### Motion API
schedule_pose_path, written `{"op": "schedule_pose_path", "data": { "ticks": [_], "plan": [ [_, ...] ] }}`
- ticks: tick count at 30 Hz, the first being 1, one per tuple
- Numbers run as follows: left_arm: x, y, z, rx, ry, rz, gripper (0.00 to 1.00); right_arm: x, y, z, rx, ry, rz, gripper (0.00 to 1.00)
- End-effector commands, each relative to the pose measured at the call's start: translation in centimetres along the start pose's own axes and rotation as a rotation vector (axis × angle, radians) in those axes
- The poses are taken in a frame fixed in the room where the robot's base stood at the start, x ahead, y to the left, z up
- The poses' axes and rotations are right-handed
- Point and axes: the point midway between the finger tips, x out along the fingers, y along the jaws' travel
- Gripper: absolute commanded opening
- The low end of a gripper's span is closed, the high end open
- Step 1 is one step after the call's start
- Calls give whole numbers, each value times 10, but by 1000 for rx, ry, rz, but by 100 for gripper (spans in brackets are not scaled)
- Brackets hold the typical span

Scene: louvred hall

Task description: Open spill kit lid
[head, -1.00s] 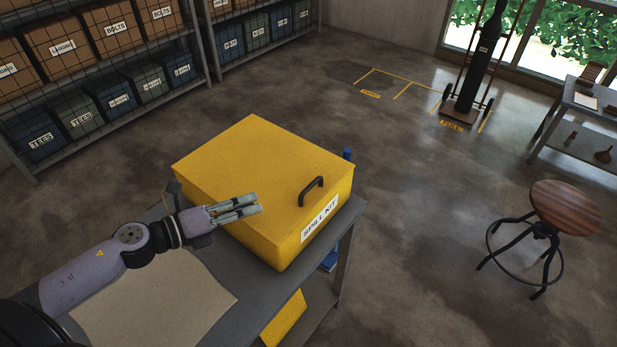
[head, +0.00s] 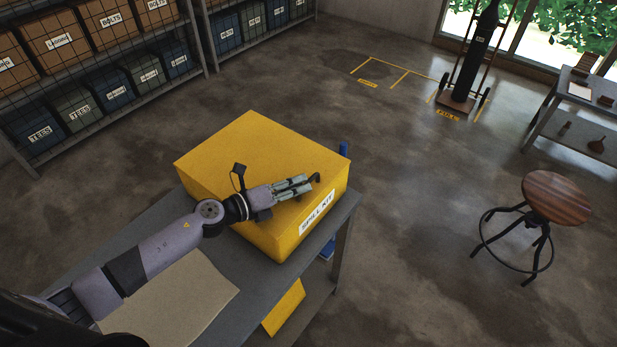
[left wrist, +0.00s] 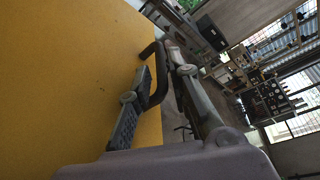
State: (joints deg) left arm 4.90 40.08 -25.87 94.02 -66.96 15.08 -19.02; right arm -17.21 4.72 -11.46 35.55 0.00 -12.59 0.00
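The yellow spill kit box (head: 240,150) stands on a grey table with its lid down. Its front bears a white "SPILL KIT" label (head: 317,213). The black lid handle (head: 316,178) is mostly covered by my left gripper in the head view. My left gripper (head: 306,184) reaches over the lid to the handle with its fingers apart. In the left wrist view the handle (left wrist: 157,80) lies between the two fingers (left wrist: 155,72), with the yellow lid (left wrist: 70,70) filling the left. I cannot tell whether a finger touches it. My right gripper is out of view.
The grey table (head: 340,212) holds a beige sheet (head: 175,305) in front of the box. A yellow item (head: 284,308) sits below. A wooden-topped stool (head: 556,198) stands right, a cylinder trolley (head: 475,60) behind. Shelves (head: 205,60) line the left. The floor between is clear.

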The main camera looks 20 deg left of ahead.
Motion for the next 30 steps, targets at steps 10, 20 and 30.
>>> {"op": "schedule_pose_path", "data": {
  "ticks": [10,20,30],
  "plan": [
    [37,0,0,0,1,0,18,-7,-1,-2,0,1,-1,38],
    [38,0,-1,1,1,0,16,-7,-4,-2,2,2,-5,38],
    [38,0,-1,0,1,0,0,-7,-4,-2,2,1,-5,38]
  ]
}}
